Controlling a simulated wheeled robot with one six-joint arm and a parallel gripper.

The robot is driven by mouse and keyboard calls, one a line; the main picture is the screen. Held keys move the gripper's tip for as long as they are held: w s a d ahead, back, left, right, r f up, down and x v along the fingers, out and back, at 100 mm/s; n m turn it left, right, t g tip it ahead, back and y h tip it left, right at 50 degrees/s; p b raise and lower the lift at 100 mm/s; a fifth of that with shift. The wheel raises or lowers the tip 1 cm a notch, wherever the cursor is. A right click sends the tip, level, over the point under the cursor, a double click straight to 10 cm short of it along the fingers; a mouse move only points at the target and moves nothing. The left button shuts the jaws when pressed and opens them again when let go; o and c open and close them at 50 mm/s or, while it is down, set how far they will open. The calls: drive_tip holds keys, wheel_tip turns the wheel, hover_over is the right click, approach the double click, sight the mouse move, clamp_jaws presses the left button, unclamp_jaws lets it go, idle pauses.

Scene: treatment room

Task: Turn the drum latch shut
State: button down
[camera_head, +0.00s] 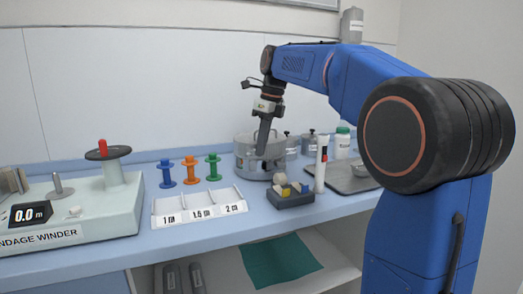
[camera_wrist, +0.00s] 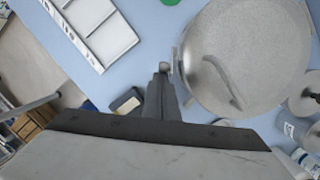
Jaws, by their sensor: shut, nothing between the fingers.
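The round metal drum (camera_head: 243,160) stands on the blue counter at the back. The wrist view shows its speckled grey lid (camera_wrist: 260,40) from above, with a curved handle (camera_wrist: 222,82) on it. A small light knob (camera_wrist: 164,67), apparently part of the latch, is at the drum's left rim. My gripper (camera_wrist: 161,88) is shut and empty, its tip close beside this knob; I cannot tell whether they touch. The latch's position is not clear there.
A white tray (camera_head: 198,207), coloured spools (camera_head: 190,170) and the bandage winder (camera_head: 75,215) are to the left. A metal tray (camera_head: 350,183) is right.

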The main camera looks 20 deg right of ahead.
drive_tip(key=shift+w+a+r, duration=0.6)
drive_tip(key=shift+a, duration=0.1)
drive_tip(key=shift+r, duration=0.15)
drive_tip(key=shift+r, duration=0.7)
drive_tip(key=shift+s+d, duration=0.1)
drive_tip(key=shift+d, duration=0.05)
wheel_tip(320, 180, up, 9)
hover_over(254, 150)
drive_tip(key=shift+w+a+r, duration=0.1)
drive_tip(key=shift+w+a, duration=0.2)
drive_tip(key=shift+w, duration=0.1)
